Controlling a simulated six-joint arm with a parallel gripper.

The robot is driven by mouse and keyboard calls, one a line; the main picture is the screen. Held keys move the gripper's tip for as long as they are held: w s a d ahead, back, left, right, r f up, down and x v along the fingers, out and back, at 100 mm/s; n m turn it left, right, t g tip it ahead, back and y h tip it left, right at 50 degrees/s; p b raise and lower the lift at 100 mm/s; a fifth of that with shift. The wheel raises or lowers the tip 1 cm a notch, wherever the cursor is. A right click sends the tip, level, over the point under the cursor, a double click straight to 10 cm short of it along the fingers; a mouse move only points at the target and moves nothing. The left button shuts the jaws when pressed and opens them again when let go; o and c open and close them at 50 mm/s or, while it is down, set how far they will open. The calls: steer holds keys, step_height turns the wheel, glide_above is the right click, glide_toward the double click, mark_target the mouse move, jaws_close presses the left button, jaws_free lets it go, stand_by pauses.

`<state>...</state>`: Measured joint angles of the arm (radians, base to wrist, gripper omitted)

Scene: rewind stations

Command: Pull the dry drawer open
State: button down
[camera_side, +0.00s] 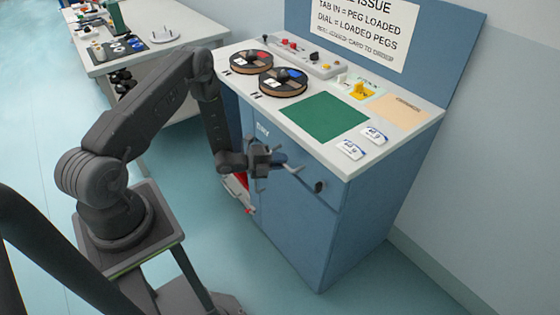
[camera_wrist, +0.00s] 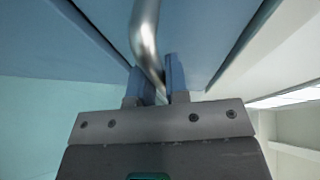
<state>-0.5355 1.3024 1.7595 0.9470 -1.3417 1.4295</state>
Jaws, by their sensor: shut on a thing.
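The dry drawer (camera_side: 303,183) is a blue front panel high on the blue cabinet, below the white worktop. Small, hard-to-read white lettering shows near its left end. The drawer looks flush with the cabinet, though my gripper hides part of its front. My gripper (camera_side: 277,168) is at the drawer front, below the worktop edge. In the wrist view my gripper (camera_wrist: 156,82) has its two blue fingers shut on a curved metal handle bar (camera_wrist: 145,35), which runs between them. Most of the handle is hidden by my gripper in the side view.
The worktop holds two reels (camera_side: 283,82), a green mat (camera_side: 324,115), white-and-blue cards (camera_side: 351,150) and a yellow part (camera_side: 361,90). A dark round knob (camera_side: 320,186) sits on the front at right. Another table (camera_side: 180,25) stands at back left.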

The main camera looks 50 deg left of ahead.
steer(key=shift+s, duration=0.1)
steer(key=s, duration=1.9)
steer(key=shift+s, duration=0.2)
steer(key=c, duration=1.1)
jaws_free()
steer(key=shift+c, duration=0.2)
